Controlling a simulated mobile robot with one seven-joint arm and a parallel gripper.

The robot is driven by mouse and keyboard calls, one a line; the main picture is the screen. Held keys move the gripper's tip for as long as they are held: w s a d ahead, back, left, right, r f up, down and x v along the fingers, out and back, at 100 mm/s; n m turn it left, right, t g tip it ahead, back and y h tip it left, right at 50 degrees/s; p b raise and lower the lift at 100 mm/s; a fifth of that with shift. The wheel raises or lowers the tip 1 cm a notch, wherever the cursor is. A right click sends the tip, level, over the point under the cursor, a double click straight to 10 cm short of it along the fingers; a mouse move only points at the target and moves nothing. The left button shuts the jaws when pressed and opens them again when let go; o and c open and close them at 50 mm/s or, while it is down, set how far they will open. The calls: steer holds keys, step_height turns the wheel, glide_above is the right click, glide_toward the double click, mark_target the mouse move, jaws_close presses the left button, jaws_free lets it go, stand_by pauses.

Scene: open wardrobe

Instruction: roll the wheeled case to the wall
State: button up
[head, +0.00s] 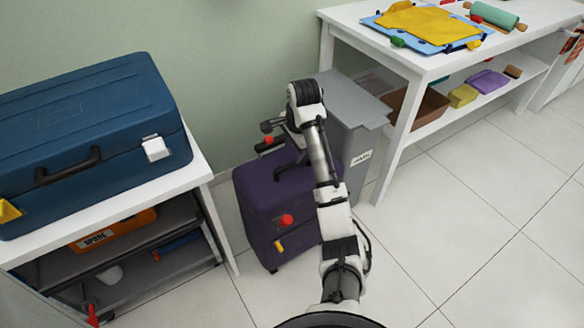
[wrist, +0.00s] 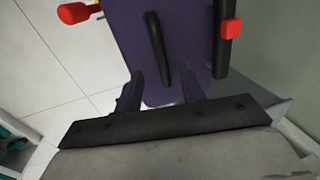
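The purple wheeled case (head: 258,205) stands upright on the floor in the head view, between the left bench and a grey bin. Its back is near the green wall; my arm covers its right side, and I cannot tell the exact gap to the wall. Its black pull handle with a red button (head: 268,140) shows above its back edge; the handle also shows in the wrist view (wrist: 228,55). A black carry handle (wrist: 157,48) lies on its top. My gripper (wrist: 161,80) is open over the case's top, its fingers apart. I see no grip on either handle.
The left bench (head: 213,180) carries a blue toolbox (head: 95,125). The grey lidded bin (head: 352,140) stands right of the case. A white table (head: 375,45) with toys is at the upper right. Tiled floor (head: 460,220) is clear at right.

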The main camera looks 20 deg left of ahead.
mark_target(291, 163)
steer(key=f, duration=0.4)
steer(key=a+f, duration=0.1)
steer(key=f, duration=0.1)
steer(key=shift+w+f, duration=0.1)
steer(key=shift+w, duration=0.25)
jaws_close()
